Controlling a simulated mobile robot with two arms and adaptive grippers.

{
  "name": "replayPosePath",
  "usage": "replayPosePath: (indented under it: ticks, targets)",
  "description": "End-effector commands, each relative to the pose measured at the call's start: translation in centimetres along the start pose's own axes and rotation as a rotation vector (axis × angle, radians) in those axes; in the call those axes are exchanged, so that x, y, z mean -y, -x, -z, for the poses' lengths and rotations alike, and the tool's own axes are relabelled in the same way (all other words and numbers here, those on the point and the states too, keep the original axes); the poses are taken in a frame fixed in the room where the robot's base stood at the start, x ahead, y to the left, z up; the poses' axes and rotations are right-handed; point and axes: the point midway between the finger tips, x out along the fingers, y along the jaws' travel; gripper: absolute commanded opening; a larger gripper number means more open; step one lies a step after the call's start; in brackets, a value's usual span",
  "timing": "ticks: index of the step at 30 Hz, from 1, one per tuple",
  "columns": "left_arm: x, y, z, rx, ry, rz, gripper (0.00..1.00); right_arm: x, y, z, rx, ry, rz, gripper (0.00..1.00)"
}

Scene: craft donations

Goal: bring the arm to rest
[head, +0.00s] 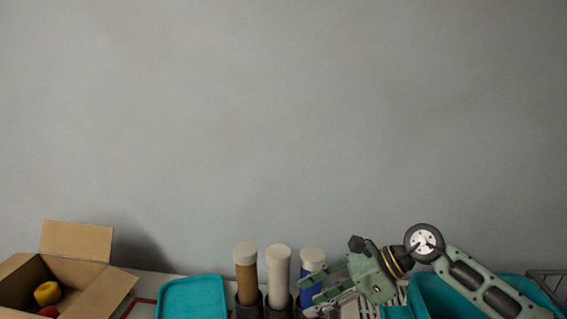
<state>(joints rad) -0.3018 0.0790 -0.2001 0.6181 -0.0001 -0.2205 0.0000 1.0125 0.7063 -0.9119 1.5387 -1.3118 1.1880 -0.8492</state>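My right arm comes in from the lower right, and its green gripper (308,289) points left and is low in the head view. Its fingers look spread apart, and they overlap a blue tube with a white cap (312,257) in the picture. I see nothing held between them, but I cannot tell whether they touch the tube. My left gripper is out of the picture.
A brown tube (246,272) and a cream tube (279,276) stand upright in dark holders beside the blue one. A teal tray or lid (192,298), an open cardboard box (110,290) holding a yellow item (47,293), and a teal bin (425,298) line the table. The wall above is bare.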

Motion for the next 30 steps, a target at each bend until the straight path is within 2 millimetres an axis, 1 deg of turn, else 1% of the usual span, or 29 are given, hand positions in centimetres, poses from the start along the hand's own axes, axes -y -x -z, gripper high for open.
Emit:
replayPosePath:
  ticks: [1,2,3,4,6,8,9,11,12,14,16,17,18,20,21,23,24,26,27,29,30]
  targets:
    - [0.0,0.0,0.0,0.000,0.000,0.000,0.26,-1.5,-2.2,-2.6,0.146,-0.062,-0.014,0.37]
    - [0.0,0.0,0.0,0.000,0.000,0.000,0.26,-2.1,-3.0,-4.3,0.236,-0.108,-0.016,0.37]
    - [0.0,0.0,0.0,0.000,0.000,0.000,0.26,-2.7,-3.6,-6.5,0.354,-0.177,-0.017,0.37]
    - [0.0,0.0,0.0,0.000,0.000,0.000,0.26,-3.1,-3.8,-8.0,0.441,-0.234,-0.018,0.37]
    - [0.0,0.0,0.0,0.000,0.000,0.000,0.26,-3.5,-3.6,-11.0,0.640,-0.386,-0.021,0.37]
    - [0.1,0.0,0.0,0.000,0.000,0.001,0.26,-3.4,-2.6,-12.8,0.803,-0.533,-0.023,0.37]
    - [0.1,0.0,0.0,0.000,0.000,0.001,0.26,-3.0,-1.8,-13.5,0.906,-0.640,-0.022,0.37]
    - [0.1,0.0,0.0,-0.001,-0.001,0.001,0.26,-2.2,-0.3,-13.7,1.056,-0.813,-0.018,0.37]
    - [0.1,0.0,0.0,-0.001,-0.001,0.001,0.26,-1.5,0.7,-13.3,1.151,-0.934,-0.014,0.37]
    - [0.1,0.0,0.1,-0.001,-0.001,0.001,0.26,-0.4,2.2,-11.9,1.285,-1.123,-0.003,0.37]
    - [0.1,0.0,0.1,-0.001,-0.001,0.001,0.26,0.8,3.6,-9.1,1.426,-1.357,0.018,0.37]
    - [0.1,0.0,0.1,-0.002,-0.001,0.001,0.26,1.2,4.1,-7.5,1.484,-1.460,0.031,0.37]
    - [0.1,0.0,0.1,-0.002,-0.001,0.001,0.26,1.6,4.6,-5.1,1.554,-1.601,0.051,0.37]
    - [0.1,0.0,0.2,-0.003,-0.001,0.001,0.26,1.6,4.9,-1.1,1.650,-1.816,0.087,0.37]
    - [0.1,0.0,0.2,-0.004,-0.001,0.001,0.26,1.3,4.9,1.9,1.707,-1.961,0.119,0.37]
    - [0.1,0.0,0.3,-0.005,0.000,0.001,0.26,0.2,4.6,6.3,1.776,-2.173,0.175,0.37]
    - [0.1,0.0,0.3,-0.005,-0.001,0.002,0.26,-0.8,4.3,9.0,1.811,-2.300,0.214,0.37]
    - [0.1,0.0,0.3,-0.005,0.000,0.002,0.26,-2.6,3.6,12.7,1.851,-2.480,0.281,0.37]
    - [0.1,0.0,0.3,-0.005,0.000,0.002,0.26,-4.1,3.1,15.0,-1.784,2.475,-0.313,0.37]
    - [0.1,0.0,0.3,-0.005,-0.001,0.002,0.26,-6.6,2.4,18.1,-1.636,2.388,-0.354,0.37]
    - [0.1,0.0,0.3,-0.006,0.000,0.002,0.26,-8.4,1.9,19.8,-1.548,2.334,-0.378,0.37]
